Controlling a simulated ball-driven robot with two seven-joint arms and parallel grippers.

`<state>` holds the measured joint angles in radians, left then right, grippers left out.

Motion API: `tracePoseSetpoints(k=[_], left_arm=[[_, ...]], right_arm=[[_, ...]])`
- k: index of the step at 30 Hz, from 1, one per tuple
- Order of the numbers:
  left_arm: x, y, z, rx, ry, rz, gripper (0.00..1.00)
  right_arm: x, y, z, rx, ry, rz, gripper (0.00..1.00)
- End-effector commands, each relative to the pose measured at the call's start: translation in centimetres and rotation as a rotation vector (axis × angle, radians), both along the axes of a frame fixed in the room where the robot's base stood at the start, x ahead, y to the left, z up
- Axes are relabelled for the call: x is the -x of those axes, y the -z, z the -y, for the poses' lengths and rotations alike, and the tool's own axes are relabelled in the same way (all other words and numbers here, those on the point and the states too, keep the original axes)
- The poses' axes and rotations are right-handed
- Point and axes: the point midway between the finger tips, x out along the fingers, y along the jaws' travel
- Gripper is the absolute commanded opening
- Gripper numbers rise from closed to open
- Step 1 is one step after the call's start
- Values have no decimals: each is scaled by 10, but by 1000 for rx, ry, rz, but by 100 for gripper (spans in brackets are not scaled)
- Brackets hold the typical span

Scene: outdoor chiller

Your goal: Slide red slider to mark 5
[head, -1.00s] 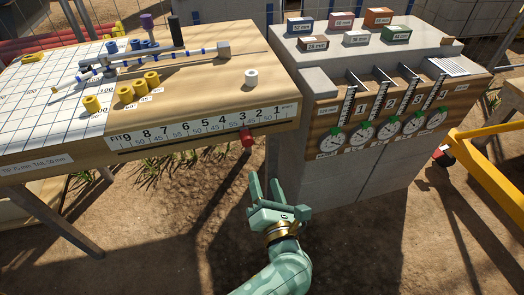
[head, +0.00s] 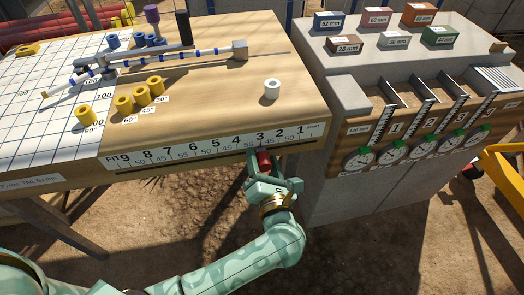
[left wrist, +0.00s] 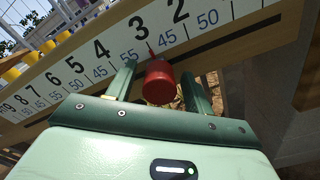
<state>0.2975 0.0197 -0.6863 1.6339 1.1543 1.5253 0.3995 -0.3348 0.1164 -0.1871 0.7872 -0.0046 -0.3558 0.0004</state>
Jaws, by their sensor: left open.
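The red slider (head: 264,160) is a small red knob on the front edge of the wooden table, below the numbered scale strip (head: 215,146). Its pointer stands at mark 3, as the left wrist view shows with the knob (left wrist: 160,84) close up. Mark 5 (left wrist: 76,66) is to its left on the strip. My left gripper (head: 268,172) is open, its fingers on either side of the red knob. I cannot tell whether either finger touches it. My right gripper is not in view.
A dark slot (left wrist: 225,43) runs below the scale. The concrete block (head: 350,190) with several dials stands close to the right of the table. Open ground lies in front.

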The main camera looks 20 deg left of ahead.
Motion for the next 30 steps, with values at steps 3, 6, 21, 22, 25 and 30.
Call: tracePoseSetpoints(k=[3,6,21,22,25,30], left_arm=[[0,0,0,0,0,0,52],[0,0,0,0,1,1,52],[5,-2,-8,-4,-1,0,0],[8,-2,-12,-4,0,1,0],[22,-5,-33,-6,-2,1,0],[45,-3,-66,-5,-1,-1,0]], right_arm=[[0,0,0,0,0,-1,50],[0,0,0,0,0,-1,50],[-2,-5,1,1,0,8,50],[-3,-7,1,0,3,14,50],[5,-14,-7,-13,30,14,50],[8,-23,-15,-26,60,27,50]])
